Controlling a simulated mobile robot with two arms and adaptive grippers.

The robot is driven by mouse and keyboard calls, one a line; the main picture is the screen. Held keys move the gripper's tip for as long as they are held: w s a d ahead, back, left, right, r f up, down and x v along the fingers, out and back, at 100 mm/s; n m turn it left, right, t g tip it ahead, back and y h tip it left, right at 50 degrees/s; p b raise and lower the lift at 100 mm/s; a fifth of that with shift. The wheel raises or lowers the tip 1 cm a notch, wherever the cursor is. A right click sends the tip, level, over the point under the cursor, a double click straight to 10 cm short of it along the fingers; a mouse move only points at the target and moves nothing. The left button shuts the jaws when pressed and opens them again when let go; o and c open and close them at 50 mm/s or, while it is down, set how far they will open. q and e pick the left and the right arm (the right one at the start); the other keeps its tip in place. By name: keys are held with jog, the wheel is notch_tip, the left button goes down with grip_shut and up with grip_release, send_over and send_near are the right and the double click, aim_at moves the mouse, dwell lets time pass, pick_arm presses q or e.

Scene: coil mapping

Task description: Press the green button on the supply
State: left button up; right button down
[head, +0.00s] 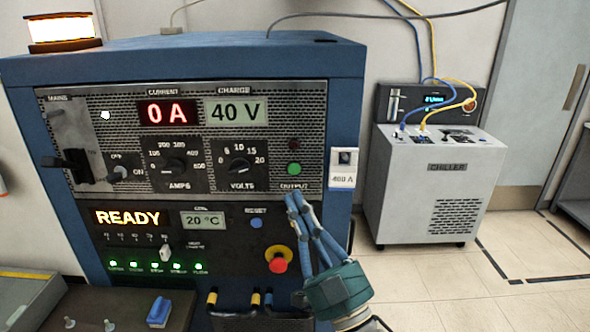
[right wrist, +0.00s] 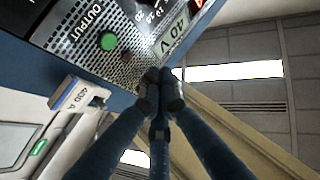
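The blue supply cabinet (head: 345,65) fills the left and middle of the head view. Its green button (head: 293,169) is above the OUTPUT label, below a dark red lamp (head: 294,145). The green button also shows in the right wrist view (right wrist: 108,41). My right gripper (head: 293,197) has its blue fingers drawn together, with nothing seen between them. In the head view its tips are just below the green button; in the right wrist view the tips (right wrist: 160,82) are to the right of and below the button, apart from it. My left gripper is not in view.
A red emergency knob (head: 278,262) and a blue RESET button (head: 256,222) sit on the lower panel. A small 400 A box (head: 343,168) is at the supply's right edge. A grey chiller (head: 430,190) stands to the right. Open floor lies in front of the chiller.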

aim_at(294, 169)
jog(key=shift+w+b, duration=1.2)
jog(key=shift+w, duration=3.2)
jog(key=shift+w, duration=0.15)
jog(key=shift+w, duration=0.3)
jog(key=shift+w, duration=0.35)
jog(key=shift+s, duration=0.15)
jog(key=shift+s+p, duration=0.3)
jog(key=shift+s, duration=0.4)
